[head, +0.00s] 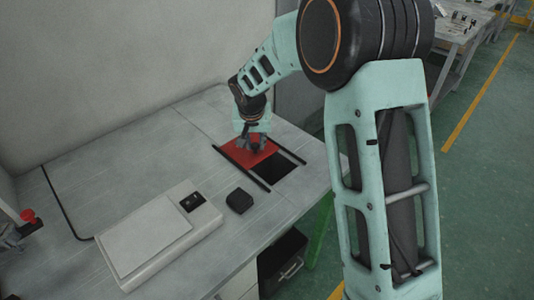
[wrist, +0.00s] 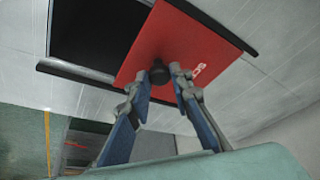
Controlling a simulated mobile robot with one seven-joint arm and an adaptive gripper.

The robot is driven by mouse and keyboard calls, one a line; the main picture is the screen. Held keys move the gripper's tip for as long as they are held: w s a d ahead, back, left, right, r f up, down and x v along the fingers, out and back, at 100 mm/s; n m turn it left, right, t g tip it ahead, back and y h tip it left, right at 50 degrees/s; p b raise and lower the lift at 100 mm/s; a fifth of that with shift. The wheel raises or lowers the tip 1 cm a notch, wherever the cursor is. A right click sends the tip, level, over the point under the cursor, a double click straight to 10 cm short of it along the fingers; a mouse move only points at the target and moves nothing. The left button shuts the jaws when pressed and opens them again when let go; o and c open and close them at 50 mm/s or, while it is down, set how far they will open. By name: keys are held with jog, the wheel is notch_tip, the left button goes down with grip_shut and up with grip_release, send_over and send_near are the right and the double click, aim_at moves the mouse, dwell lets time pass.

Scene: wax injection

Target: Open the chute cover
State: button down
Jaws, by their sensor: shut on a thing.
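The chute cover is a flat red plate (head: 236,157) between two black rails on the grey table; it also shows in the wrist view (wrist: 195,35) with small white marks on it. A dark open hole (head: 280,169) shows beside the cover, toward the table's right front edge, so the chute is at least partly uncovered. A black knob (wrist: 159,72) stands on the cover. My gripper (wrist: 158,82) is shut on the knob, with one finger on each side of it. In the head view my gripper (head: 256,143) is over the cover and hides the knob.
A white scale-like device (head: 150,240) and a small black block (head: 239,201) are on the table in front of the chute. A red button (head: 28,215) is at the far left. A wall stands behind the table.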

jog(key=shift+w+a, duration=0.65)
jog(key=c, duration=1.7)
grip_release()
jog(key=shift+c, duration=0.2)
jog(key=v, duration=1.2)
jog(key=shift+w+r, duration=0.1)
jog(key=shift+r, duration=0.05)
